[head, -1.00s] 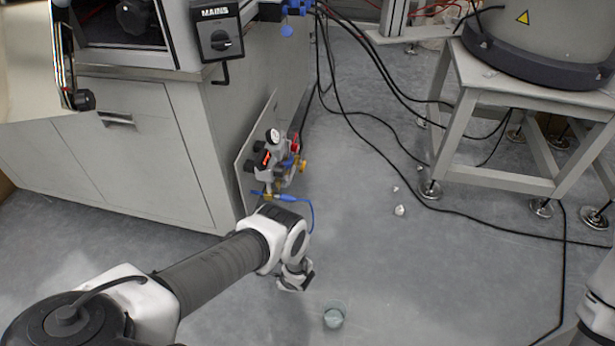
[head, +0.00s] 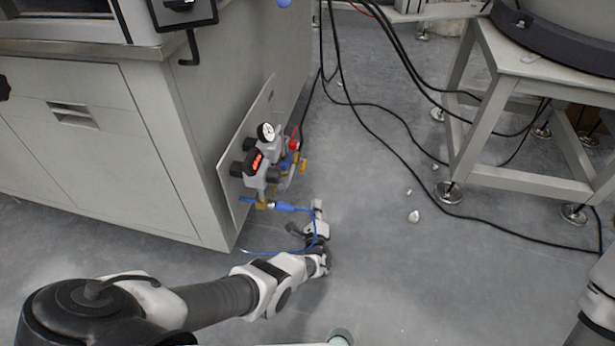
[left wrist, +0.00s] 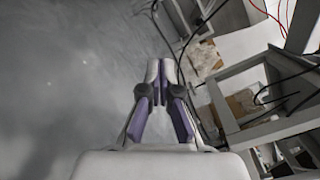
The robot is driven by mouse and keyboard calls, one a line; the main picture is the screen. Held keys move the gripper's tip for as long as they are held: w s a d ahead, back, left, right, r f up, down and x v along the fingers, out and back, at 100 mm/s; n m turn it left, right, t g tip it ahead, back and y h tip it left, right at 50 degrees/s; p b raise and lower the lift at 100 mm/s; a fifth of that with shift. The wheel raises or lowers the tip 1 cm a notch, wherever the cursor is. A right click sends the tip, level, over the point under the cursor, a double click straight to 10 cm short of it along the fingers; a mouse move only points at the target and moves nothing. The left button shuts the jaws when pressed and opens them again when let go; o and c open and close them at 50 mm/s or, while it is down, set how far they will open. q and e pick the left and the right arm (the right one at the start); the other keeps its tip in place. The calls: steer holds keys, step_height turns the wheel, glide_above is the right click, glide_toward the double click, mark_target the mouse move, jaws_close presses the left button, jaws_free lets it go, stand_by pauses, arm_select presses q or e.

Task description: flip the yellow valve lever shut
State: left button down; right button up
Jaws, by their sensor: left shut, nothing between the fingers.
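The valve assembly (head: 262,168) is mounted on a grey plate at the cabinet's side, with a round gauge, a red-lit display and a red knob. A small yellow part that looks like the lever (head: 303,166) sticks out at its right side; its exact position is too small to tell. My left gripper (head: 318,207) is below and slightly right of the yellow part, apart from it, pointing up in the picture. In the left wrist view its fingers (left wrist: 159,68) are together with nothing between them; the valve does not show there. My right gripper is out of view.
A blue hose (head: 310,238) loops from the valve beside my left gripper. Black cables (head: 375,140) cross the floor. A metal stand (head: 520,180) is at right, the cabinet (head: 100,150) at left. A cup (head: 340,337) sits at the bottom edge. Open floor lies between.

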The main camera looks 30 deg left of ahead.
mark_target(303, 165)
arm_select(q)
steer(key=shift+w+a+f+b, duration=0.2)
steer(key=shift+w+b, duration=0.25)
steer(key=b+x, duration=0.2)
steer(key=x, duration=0.1)
steer(key=b+x, duration=0.6)
steer(key=shift+w+a+f, duration=0.15)
steer(key=shift+f, duration=0.15)
steer(key=a+r+p, duration=0.1)
steer(key=s+a+r+p, duration=0.1)
steer(key=a+r+p, duration=0.1)
steer(key=shift+p, duration=0.3)
